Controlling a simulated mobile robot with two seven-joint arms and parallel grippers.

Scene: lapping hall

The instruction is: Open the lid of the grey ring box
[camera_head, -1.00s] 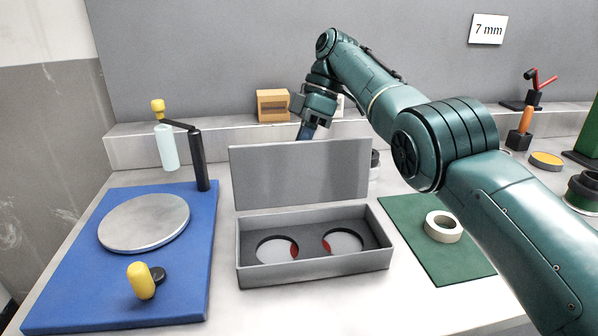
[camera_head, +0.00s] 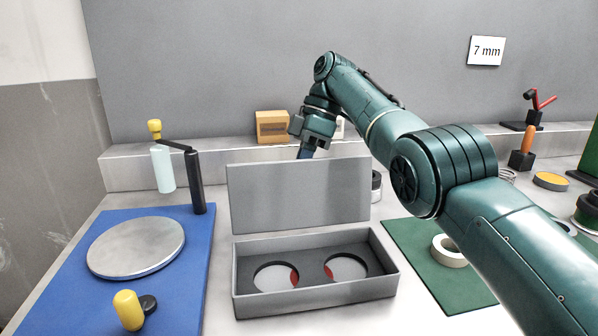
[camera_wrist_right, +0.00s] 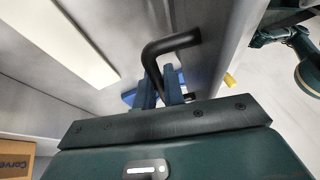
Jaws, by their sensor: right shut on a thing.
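The grey ring box (camera_head: 312,297) stands in the middle of the table in the head view. Its grey lid (camera_head: 298,197) stands steeply up at the back edge, so the inside shows two round recesses with a little red in each. My right gripper (camera_head: 305,152) is behind the lid, and its fingertips are partly hidden by it. In the right wrist view the blue fingers (camera_wrist_right: 165,92) are shut on a black bent handle (camera_wrist_right: 170,45) beside a grey surface. A dark teal arm part (camera_wrist_right: 275,36) shows at that view's right; its jaws cannot be made out.
Left of the box is a blue mat (camera_head: 60,290) with a round metal plate (camera_head: 136,246) and a yellow-knobbed piece (camera_head: 128,310). A black post (camera_head: 195,182) stands behind. Right is a green mat (camera_head: 412,238) with a white ring (camera_head: 448,251). An orange box (camera_head: 272,127) sits on the ledge.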

